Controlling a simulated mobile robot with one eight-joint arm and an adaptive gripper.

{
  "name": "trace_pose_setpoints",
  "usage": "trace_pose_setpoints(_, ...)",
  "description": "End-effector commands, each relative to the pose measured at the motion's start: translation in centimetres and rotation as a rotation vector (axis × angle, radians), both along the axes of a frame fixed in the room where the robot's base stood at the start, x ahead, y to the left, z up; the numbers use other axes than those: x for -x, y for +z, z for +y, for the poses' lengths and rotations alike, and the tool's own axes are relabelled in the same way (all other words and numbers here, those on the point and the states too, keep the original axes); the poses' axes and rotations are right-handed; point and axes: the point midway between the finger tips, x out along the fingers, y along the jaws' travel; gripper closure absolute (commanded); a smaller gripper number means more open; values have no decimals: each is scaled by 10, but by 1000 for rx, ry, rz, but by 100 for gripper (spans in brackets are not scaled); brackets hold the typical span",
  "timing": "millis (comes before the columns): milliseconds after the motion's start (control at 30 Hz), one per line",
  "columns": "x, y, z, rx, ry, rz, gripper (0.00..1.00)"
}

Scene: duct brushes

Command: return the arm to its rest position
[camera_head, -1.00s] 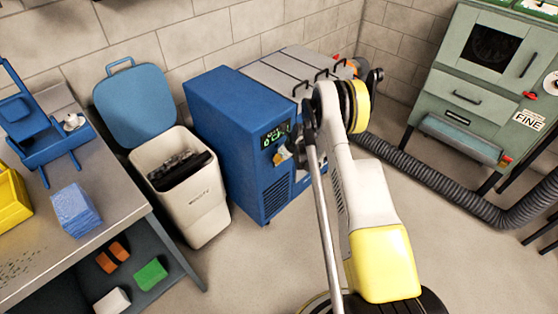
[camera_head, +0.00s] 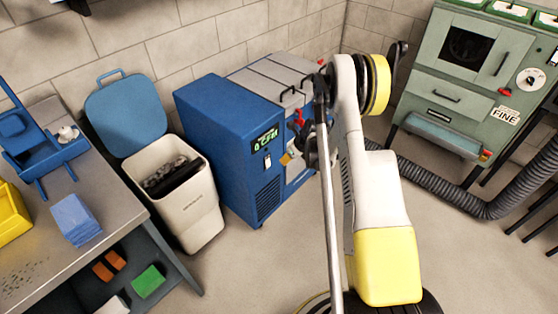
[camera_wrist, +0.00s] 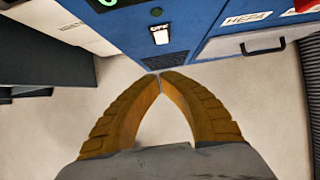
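My arm (camera_head: 380,200), white and yellow, rises from the lower middle of the head view and bends at a high elbow. Its far links hang in front of the blue machine (camera_head: 228,140). My gripper (camera_wrist: 159,76) shows in the wrist view with its two orange-brown ribbed fingers meeting at the tips. The arch between the fingers holds nothing; pale floor shows through it. The gripper points toward the lower front of the blue machine. In the head view it is mostly hidden behind my arm.
A cream bin (camera_head: 192,212) with dark contents stands left of the machine, its blue lid (camera_head: 126,112) upright behind. A metal bench (camera_head: 110,200) is at left. A green cabinet (camera_head: 462,120) and ribbed hose (camera_head: 430,185) are at right. Floor between is clear.

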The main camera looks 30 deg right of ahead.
Motion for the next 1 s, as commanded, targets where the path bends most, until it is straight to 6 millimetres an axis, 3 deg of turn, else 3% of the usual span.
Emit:
trace_pose_setpoints(333,8,13,-2,5,8,-2,100)
trace_pose_setpoints(433,6,33,4,41,67,-14,100)
trace_pose_setpoints(567,6,91,23,156,253,-48,100)
trace_pose_setpoints(733,24,183,61,369,596,-106,100)
trace_pose_setpoints(867,52,243,91,533,862,-148,100)
trace_pose_setpoints(1000,93,296,122,712,1150,-188,100)
